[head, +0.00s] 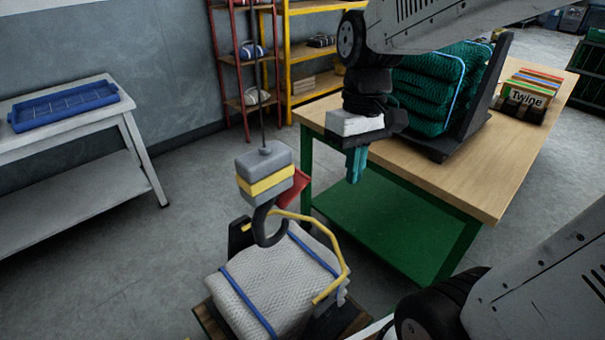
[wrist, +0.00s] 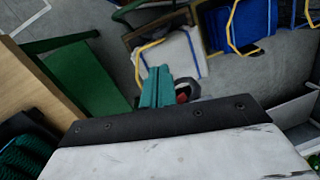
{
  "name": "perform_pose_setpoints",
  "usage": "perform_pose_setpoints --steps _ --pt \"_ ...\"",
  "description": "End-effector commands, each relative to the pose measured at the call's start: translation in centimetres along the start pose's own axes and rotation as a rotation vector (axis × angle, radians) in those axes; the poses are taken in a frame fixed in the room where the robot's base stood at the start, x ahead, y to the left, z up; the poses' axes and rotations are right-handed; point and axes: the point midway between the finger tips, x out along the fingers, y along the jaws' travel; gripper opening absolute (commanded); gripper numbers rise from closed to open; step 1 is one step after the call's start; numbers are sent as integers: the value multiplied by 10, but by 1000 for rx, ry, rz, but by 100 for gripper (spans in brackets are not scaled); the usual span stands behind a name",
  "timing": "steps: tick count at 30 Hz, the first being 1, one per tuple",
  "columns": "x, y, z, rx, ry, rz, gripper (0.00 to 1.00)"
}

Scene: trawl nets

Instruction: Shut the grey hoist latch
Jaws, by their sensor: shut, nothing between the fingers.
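The hoist block (head: 265,172), grey with a yellow band, hangs on a cable in the head view. A dark hook (head: 270,232) hangs under it. A red flap (head: 290,188), which looks like the latch, sticks out to the right, apart from the hook tip; I see no separate grey latch. In the wrist view the red part (wrist: 182,97) shows just right of my fingers, with much of the hook hidden. My gripper (head: 354,178) has teal fingers, shut and empty, pointing down to the right of the hoist. It also shows in the wrist view (wrist: 156,72).
A pale net bale (head: 270,280) with blue straps and a yellow loop (head: 338,250) lies below the hook. Whether the loop sits in the hook is unclear. The wooden table (head: 480,185) with green nets (head: 425,85) stands right. A white bench (head: 75,115) stands left.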

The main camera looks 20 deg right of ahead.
Motion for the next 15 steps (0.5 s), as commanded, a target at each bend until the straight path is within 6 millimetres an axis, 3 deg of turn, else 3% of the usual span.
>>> perform_pose_setpoints --steps 15 --pt "27 35 -112 -623 -2 -168 0"
